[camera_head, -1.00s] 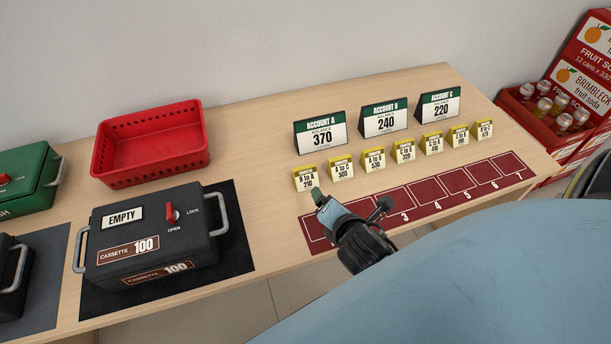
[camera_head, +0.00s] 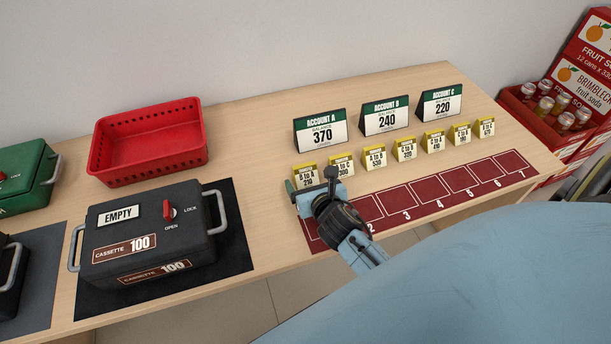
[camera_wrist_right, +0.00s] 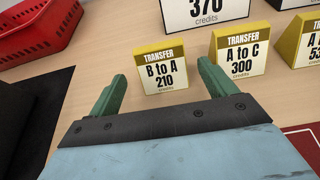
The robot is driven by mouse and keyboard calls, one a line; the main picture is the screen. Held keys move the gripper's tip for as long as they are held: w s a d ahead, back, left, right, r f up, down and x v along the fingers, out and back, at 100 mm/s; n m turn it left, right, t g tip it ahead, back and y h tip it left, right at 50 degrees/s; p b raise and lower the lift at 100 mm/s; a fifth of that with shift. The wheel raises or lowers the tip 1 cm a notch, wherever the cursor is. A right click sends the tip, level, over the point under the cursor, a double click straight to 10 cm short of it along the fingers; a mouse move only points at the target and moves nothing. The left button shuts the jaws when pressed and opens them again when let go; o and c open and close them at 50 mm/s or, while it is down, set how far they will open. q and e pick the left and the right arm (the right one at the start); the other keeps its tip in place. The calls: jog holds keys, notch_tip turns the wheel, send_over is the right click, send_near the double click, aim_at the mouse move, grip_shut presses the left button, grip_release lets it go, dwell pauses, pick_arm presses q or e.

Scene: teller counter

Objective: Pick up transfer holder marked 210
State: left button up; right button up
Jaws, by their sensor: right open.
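The transfer holder marked 210 (camera_head: 305,177) is a small yellow-topped stand with a white "B to A" face, at the left end of the holder row. It also shows in the right wrist view (camera_wrist_right: 165,73), upright on the counter. My right gripper (camera_head: 312,180) is open just in front of it. In the right wrist view its two green fingers (camera_wrist_right: 160,90) are spread, with the holder beyond and between them, apart from both. The right finger is close to the front of the 300 holder (camera_wrist_right: 240,55). My left gripper is out of view.
More yellow holders (camera_head: 407,149) continue the row rightward. Account signs (camera_head: 321,131) stand behind. A red numbered strip (camera_head: 432,190) lies along the front edge. A red basket (camera_head: 150,143) and black cassette (camera_head: 150,235) stand left; bare counter lies between them and the row.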

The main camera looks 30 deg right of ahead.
aim_at(307, 174)
jog(key=b+x, duration=0.1)
jog(key=x, duration=0.4)
jog(key=shift+w+d, duration=0.15)
jog(key=shift+d, duration=0.05)
jog(key=shift+r, duration=0.1)
jog(key=c, duration=1.1)
